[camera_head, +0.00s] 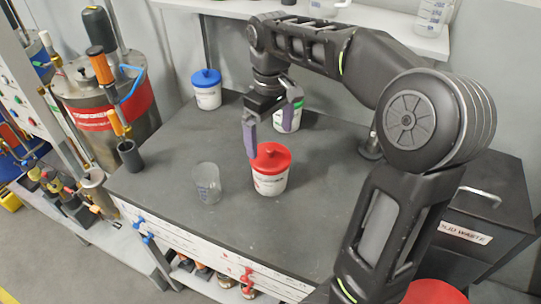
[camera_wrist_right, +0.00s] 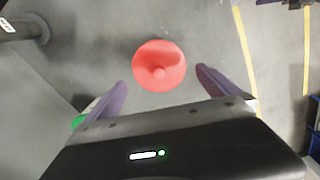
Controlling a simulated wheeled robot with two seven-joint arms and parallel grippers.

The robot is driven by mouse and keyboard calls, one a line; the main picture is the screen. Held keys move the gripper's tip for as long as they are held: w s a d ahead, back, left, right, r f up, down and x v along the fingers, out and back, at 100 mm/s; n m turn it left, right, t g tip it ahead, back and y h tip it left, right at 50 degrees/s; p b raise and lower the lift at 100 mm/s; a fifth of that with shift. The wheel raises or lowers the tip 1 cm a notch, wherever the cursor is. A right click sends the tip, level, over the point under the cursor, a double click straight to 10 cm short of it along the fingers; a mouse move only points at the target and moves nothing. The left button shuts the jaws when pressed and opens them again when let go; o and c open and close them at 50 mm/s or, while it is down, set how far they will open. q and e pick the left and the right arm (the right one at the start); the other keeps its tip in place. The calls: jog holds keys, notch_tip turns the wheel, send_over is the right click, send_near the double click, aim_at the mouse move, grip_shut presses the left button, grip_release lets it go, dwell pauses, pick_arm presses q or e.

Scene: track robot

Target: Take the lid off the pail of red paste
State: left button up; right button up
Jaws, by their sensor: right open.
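The pail of red paste (camera_head: 270,183) is a white tub with a red label, standing upright on the dark worktop. Its red lid (camera_head: 271,157) with a small knob is on it. In the right wrist view the red lid (camera_wrist_right: 159,68) shows from above, beyond and between the two fingertips. My right gripper (camera_head: 270,120) is open and empty, above and behind the lid, apart from it; its purple fingers also show in the right wrist view (camera_wrist_right: 162,82). My left gripper is in neither view.
A blue-lidded pail (camera_head: 207,91) stands at the back left. A clear beaker (camera_head: 208,184) stands left of the red pail. A black waste box (camera_head: 480,215) is at the right.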

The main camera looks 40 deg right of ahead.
aim_at(271, 149)
notch_tip(271, 149, down, 5)
jog(key=shift+d+p, duration=0.1)
jog(key=shift+p, duration=0.3)
dwell(0.4)
jog(key=c, duration=1.1)
